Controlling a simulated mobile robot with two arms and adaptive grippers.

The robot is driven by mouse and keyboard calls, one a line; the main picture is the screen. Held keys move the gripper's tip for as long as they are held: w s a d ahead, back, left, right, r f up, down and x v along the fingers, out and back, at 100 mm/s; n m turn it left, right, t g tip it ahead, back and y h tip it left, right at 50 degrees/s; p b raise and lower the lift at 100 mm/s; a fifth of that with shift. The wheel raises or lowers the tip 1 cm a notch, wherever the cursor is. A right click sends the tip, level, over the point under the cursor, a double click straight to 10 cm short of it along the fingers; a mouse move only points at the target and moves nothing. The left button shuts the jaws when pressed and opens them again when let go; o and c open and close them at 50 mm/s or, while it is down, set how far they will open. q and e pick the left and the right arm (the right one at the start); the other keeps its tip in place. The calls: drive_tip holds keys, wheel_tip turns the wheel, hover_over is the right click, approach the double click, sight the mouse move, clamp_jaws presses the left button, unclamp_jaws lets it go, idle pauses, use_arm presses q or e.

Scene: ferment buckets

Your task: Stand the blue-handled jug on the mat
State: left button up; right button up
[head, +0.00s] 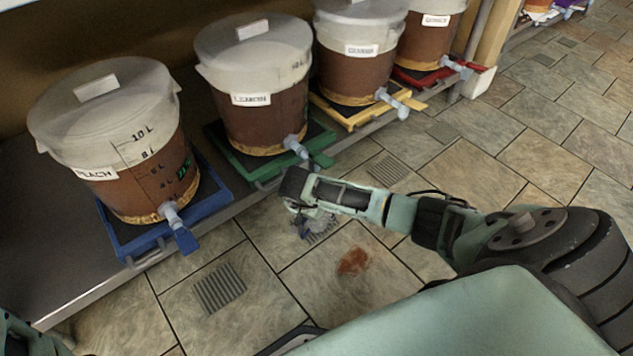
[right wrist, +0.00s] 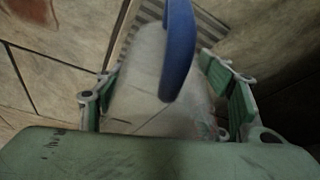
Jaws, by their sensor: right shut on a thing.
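My right gripper (head: 307,208) is shut on the jug (head: 322,222), a clear, whitish vessel, and holds it in front of the green tray. The jug's blue handle (head: 303,231) shows below the gripper. In the right wrist view the jug (right wrist: 140,80) lies between the green finger pads of my right gripper (right wrist: 165,100), and the blue handle (right wrist: 180,50) rises in front of it. The jug's far end is partly hidden. I cannot make out a separate mat. Part of my left arm shows at the bottom left corner; its gripper does not show.
Lidded brown buckets with taps stand along a low shelf (head: 60,265), on a blue tray (head: 130,247), a green tray (head: 262,172), a yellow tray (head: 345,122) and a red tray (head: 415,79). Floor grates (head: 220,288) and a reddish stain (head: 354,261) mark the tiles. Open floor lies right.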

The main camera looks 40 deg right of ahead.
drive_tip(key=shift+f, duration=0.15)
drive_tip(key=o, duration=1.2)
